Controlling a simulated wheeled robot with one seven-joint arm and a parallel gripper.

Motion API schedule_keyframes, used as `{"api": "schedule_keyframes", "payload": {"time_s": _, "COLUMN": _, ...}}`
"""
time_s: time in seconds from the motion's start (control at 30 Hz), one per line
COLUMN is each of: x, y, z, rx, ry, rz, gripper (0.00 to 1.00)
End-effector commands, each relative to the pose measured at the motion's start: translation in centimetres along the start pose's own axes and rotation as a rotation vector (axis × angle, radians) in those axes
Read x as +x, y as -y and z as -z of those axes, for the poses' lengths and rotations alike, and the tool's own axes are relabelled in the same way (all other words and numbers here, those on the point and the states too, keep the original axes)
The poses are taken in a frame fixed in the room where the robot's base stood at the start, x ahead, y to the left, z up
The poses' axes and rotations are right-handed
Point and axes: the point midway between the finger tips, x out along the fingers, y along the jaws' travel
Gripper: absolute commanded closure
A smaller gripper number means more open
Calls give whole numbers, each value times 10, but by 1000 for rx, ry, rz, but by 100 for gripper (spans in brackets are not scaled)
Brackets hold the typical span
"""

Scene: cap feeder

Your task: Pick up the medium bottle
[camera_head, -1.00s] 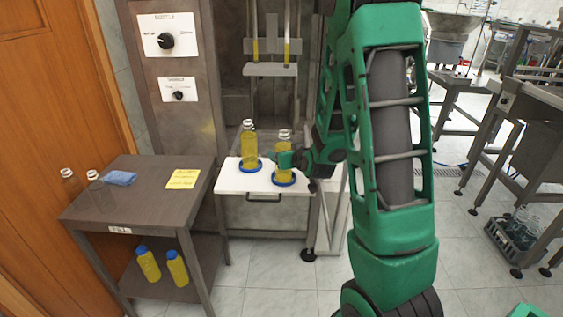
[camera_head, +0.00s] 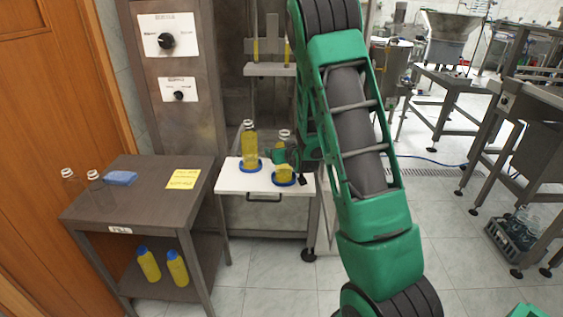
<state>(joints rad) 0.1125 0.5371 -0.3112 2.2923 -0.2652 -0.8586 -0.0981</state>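Two clear bottles of yellow liquid stand upright in blue rings on a white shelf (camera_head: 234,184) under the filling machine. The left bottle (camera_head: 249,150) is taller. The right bottle (camera_head: 285,174) is shorter and partly hidden by my gripper (camera_head: 288,157). Which one is the medium bottle is not certain from size alone; the right one is the one at my gripper. My gripper is at that bottle's upper part, reaching in from the right. Its fingers are too small and overlapped to show whether they are open or closed on it.
A dark side table (camera_head: 142,193) at left holds two empty clear bottles, a blue cloth (camera_head: 120,178) and a yellow note (camera_head: 183,179). Two blue-capped yellow bottles lean on its lower shelf. The machine's nozzles hang above the white shelf. A crate (camera_head: 513,233) is at far right.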

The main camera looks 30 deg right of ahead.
Motion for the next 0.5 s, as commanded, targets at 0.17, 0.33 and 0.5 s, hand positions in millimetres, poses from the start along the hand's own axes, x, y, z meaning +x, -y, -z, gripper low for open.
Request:
{"api": "schedule_keyframes", "payload": {"time_s": 0.17, "x": 9, "y": 0, "z": 0, "rx": 1, "ry": 0, "rz": 0, "gripper": 26}}
{"api": "schedule_keyframes", "payload": {"time_s": 0.33, "x": 8, "y": 0, "z": 0, "rx": 1, "ry": 0, "rz": 0, "gripper": 26}}
{"api": "schedule_keyframes", "payload": {"time_s": 0.5, "x": 8, "y": 0, "z": 0, "rx": 1, "ry": 0, "rz": 0, "gripper": 64}}
